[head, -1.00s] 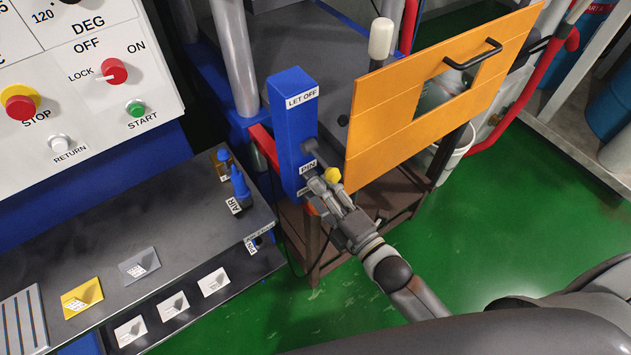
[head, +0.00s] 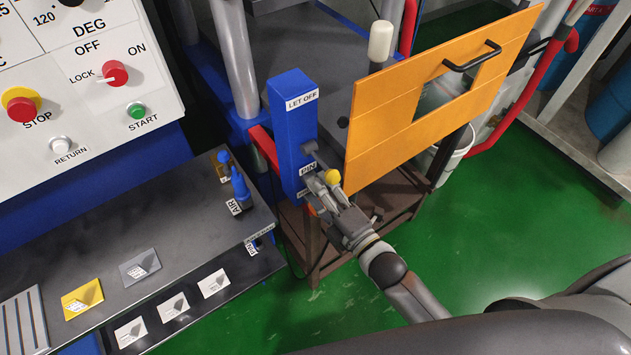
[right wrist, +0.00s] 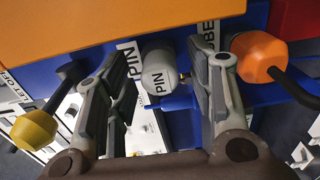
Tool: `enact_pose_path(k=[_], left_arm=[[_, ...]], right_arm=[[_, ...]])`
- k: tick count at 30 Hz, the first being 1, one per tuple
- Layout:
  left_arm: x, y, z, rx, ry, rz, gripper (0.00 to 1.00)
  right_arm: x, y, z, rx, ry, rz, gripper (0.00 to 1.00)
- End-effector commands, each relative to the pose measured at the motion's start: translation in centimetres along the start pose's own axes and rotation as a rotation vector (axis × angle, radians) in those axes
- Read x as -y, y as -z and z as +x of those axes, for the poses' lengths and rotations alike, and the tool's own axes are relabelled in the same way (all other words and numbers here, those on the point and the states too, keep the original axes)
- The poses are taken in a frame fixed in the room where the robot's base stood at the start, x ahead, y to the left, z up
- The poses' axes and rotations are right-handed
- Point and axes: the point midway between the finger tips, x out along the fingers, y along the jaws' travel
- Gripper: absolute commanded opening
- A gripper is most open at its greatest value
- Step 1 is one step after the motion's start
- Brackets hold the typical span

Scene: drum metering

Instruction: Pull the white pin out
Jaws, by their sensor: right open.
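The white pin (right wrist: 158,75), a short pale cylinder marked PIN, sticks out of the blue post (head: 290,130). In the right wrist view it sits between the two fingers of my right gripper (right wrist: 157,62), with gaps visible on both sides. In the head view my right gripper (head: 318,185) is at the lower part of the post, by the PIN label, and hides the pin. The gripper is open and holds nothing. My left gripper is not in view.
A yellow knob (right wrist: 35,130) on a dark stem is left of the fingers, and an orange knob (right wrist: 258,57) is close at the right. The orange panel (head: 430,95) stands right of the post. A control bench (head: 190,250) is at left; green floor is free at right.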

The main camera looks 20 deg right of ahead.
Motion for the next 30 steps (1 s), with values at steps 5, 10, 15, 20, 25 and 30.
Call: enact_pose_path(k=[5, 10, 15, 20, 25, 30], left_arm=[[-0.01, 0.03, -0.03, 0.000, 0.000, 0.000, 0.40], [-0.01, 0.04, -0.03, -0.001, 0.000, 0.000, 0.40], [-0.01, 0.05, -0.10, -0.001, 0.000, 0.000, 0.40], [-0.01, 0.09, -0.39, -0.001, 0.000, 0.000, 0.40], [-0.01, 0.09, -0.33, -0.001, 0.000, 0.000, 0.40], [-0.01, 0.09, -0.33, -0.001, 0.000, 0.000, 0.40]], right_arm=[[-0.01, -0.01, 0.01, 0.000, -0.001, 0.001, 0.50], [-0.03, -0.01, 0.01, 0.000, -0.001, 0.001, 0.50], [-0.07, -0.01, 0.02, 0.000, -0.001, 0.001, 0.50], [-0.14, -0.01, 0.02, 0.000, -0.001, 0.000, 0.50], [-0.07, -0.01, 0.02, 0.000, -0.001, 0.001, 0.50], [-0.06, -0.01, 0.02, 0.000, -0.001, 0.001, 0.33]])
